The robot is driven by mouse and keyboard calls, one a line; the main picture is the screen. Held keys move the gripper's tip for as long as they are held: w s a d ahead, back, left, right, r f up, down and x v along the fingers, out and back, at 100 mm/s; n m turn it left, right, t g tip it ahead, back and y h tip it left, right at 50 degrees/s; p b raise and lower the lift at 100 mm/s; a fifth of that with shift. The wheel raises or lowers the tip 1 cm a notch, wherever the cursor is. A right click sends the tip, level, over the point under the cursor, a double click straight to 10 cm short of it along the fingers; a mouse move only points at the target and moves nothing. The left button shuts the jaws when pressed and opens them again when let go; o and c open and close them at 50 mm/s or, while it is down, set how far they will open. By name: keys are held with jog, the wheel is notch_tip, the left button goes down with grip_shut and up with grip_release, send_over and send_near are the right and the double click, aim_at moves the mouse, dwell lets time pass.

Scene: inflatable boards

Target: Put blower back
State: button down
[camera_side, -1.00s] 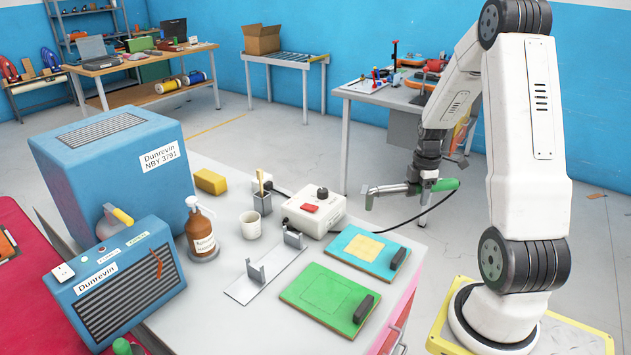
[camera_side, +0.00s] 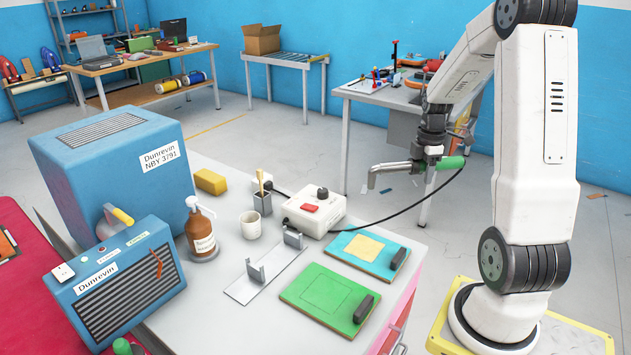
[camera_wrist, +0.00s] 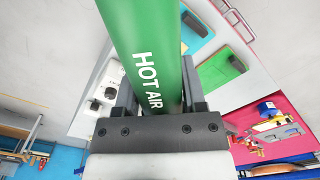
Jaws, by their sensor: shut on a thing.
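The hot air blower has a green handle (camera_side: 450,163) and a bent metal nozzle (camera_side: 384,170) that points left and down. My gripper (camera_side: 428,158) is shut on the blower and holds it in the air, right of and above the workbench. In the wrist view the green body (camera_wrist: 145,40) marked "HOT AIR" lies between the fingers of my gripper (camera_wrist: 155,105). A black cable runs from the handle to the white control box (camera_side: 314,211). A metal stand with two upright brackets (camera_side: 256,276) sits empty on the bench.
A green board (camera_side: 322,298) and a blue board with a yellow patch (camera_side: 350,247) lie at the bench's right side. A white cup (camera_side: 250,226), a brown pump bottle (camera_side: 200,235) and a yellow block (camera_side: 210,181) stand left of the box.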

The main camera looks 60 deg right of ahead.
jog(key=shift+w, duration=0.15)
jog(key=w+a+f+n, duration=0.25)
jog(key=w+a, duration=0.25)
jog(key=w, duration=0.3)
jog(key=w+a+f+n, duration=0.2)
jog(key=w+a+f, duration=0.15)
jog(key=w, duration=0.45)
jog(key=w+a+f+n, duration=0.2)
jog(key=w+a, duration=0.3)
jog(key=a, duration=0.3)
jog(key=w+a+f+n, duration=0.2)
jog(key=w+a, duration=0.3)
jog(key=a, duration=0.4)
jog(key=shift+w+a+f, duration=0.3)
jog(key=shift+w+f, duration=0.1)
jog(key=shift+f, duration=0.45)
jog(key=shift+f+n, duration=0.2)
jog(key=shift+n, duration=0.05)
jog(key=shift+f, duration=3.15)
jog(key=shift+f, duration=0.65)
grip_release()
